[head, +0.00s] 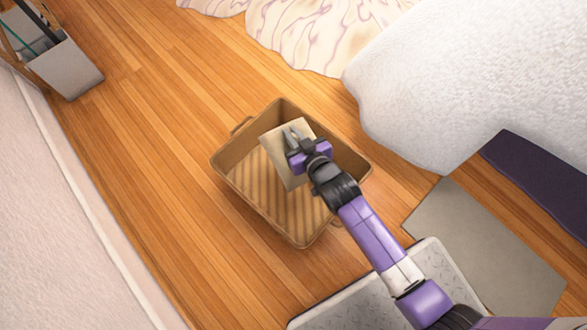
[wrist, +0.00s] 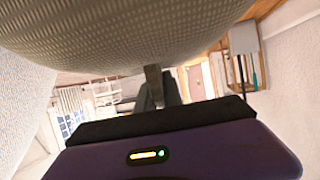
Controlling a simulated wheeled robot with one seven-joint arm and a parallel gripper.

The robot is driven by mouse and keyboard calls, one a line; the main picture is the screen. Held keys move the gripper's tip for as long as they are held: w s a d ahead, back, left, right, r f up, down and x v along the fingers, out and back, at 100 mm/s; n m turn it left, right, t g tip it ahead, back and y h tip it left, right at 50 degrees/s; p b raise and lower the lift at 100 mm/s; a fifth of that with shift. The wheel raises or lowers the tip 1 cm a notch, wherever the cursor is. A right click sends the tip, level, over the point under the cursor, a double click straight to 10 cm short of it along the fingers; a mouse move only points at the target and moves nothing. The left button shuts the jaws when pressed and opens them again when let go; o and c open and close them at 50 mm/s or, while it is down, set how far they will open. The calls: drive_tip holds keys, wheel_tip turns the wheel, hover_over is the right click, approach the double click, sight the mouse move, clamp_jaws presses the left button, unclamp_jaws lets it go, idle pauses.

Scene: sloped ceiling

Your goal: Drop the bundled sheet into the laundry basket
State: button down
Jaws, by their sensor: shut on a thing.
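The laundry basket (head: 236,190) is a brown, rectangular open box on the wood floor, with a striped bottom and side handles. My gripper (head: 291,136) is over the basket, toward its upper right part in the head view. It is shut on the bundled sheet (head: 276,152), a beige, flat-looking piece that overlaps the basket's opening. In the wrist view the sheet (wrist: 130,35) is a large pale woven surface filling the top, with my gripper (wrist: 155,80) at its lower edge. I cannot tell how high the sheet is above the basket's bottom.
A white fluffy bed or cover (head: 460,70) stands at the upper right, with a patterned cloth (head: 310,30) beside it. A grey mat (head: 490,250) and a dark purple mat (head: 540,175) lie at the right. A grey bin (head: 65,70) stands upper left. Floor left of the basket is clear.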

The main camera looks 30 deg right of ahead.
drive_tip(key=shift+f, duration=0.15)
drive_tip(key=c, duration=1.4)
unclamp_jaws()
drive_tip(key=shift+f, duration=0.1)
drive_tip(key=shift+p+v, duration=1.7)
drive_tip(key=shift+v, duration=2.2)
